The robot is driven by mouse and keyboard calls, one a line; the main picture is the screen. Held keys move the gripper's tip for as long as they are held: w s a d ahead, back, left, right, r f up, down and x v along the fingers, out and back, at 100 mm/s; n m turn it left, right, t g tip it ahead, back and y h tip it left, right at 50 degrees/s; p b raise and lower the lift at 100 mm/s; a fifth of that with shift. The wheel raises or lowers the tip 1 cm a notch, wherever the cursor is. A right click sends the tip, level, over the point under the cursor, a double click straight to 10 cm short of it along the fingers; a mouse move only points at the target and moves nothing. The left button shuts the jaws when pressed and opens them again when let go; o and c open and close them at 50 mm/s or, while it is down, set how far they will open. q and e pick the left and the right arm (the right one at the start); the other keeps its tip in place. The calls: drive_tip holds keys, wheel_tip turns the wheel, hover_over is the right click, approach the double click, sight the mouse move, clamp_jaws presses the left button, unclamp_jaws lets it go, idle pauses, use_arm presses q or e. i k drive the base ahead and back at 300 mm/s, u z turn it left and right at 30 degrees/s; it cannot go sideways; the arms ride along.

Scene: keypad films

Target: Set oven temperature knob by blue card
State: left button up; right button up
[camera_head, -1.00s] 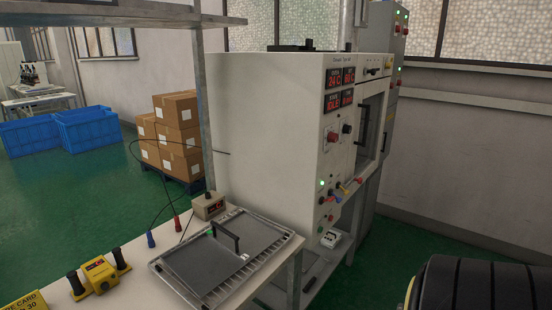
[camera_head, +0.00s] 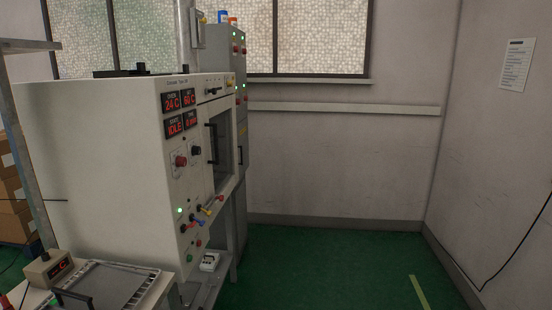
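The white oven cabinet (camera_head: 95,140) stands at the left, its control panel facing right. Its red displays (camera_head: 181,112) appear to read 24 C, 60 C and IDLE; the lower right one is too small to read. A red knob (camera_head: 181,161) and a dark knob (camera_head: 196,150) sit below the displays; I cannot tell which sets the temperature. A green light (camera_head: 179,210) glows lower down, near several coloured plugs (camera_head: 207,211). The oven door with its dark handle (camera_head: 213,143) is on the right part of the front. No blue card is in view. Neither gripper is in view.
A bench with a grey tray (camera_head: 110,285) and a small meter box (camera_head: 49,268) fills the lower left. A shelf post (camera_head: 27,160) rises at the left edge. A grey cabinet (camera_head: 240,150) stands behind the oven. The green floor (camera_head: 320,270) at the right is clear.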

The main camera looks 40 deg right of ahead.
sight(181, 161)
drive_tip(key=z, duration=0.7)
drive_tip(key=k, duration=0.5)
drive_tip(key=z, duration=0.75)
drive_tip(key=i, duration=2.1)
drive_tip(key=u, duration=0.85)
